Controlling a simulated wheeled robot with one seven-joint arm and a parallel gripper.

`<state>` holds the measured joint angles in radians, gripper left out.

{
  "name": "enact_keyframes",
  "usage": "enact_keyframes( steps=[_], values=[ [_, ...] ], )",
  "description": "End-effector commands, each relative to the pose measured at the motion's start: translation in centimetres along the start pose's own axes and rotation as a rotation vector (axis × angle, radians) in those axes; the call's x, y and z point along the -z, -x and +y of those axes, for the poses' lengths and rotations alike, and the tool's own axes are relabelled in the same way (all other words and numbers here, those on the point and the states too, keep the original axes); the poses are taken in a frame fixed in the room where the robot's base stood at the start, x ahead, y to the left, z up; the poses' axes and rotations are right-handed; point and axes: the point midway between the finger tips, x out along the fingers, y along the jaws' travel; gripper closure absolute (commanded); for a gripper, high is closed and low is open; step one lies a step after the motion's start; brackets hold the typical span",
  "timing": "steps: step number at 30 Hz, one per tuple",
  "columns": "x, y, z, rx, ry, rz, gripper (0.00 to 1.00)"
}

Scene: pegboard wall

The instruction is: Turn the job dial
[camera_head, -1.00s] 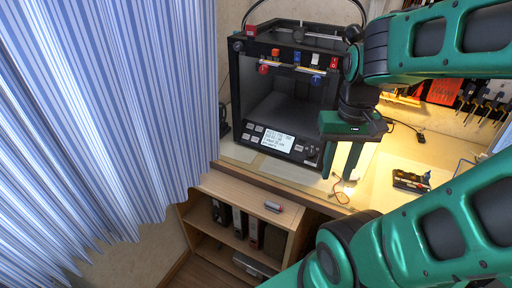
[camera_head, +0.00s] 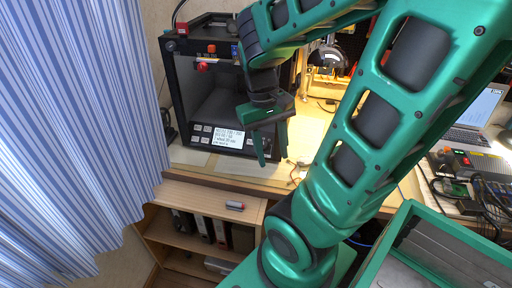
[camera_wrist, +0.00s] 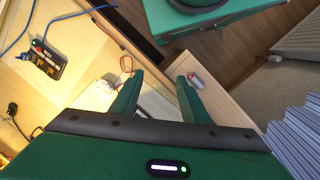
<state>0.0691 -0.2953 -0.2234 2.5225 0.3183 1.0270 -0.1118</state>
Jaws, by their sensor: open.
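The black 3D printer (camera_head: 208,85) stands on the workbench in the head view. Its front panel (camera_head: 226,138) has a lit screen and several buttons. I cannot make out the job dial; my gripper and arm cover the printer's right side. My gripper (camera_head: 271,158) hangs in front of the panel's right end, fingers pointing down, open and empty. In the wrist view my gripper (camera_wrist: 158,85) shows two green fingers apart, over the bench edge, with nothing between them.
A wooden shelf (camera_head: 190,193) with binders stands below the bench, a small red-and-grey object (camera_head: 235,205) on its top. A blue striped curtain (camera_head: 70,120) hangs at left. A laptop (camera_head: 478,115) and cables crowd the right. A dark device (camera_wrist: 42,60) lies on the bench.

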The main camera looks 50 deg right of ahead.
Motion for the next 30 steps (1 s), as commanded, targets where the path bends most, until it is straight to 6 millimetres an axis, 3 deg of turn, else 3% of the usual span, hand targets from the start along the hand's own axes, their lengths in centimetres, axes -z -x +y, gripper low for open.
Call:
enact_keyframes(
  steps=[15, 30],
  values=[
    [7.2, -5.2, -1.3, -0.415, 0.306, -0.237, 0.58],
    [12.8, -8.5, -4.2, -0.925, 0.605, -0.406, 0.58]
  ],
)
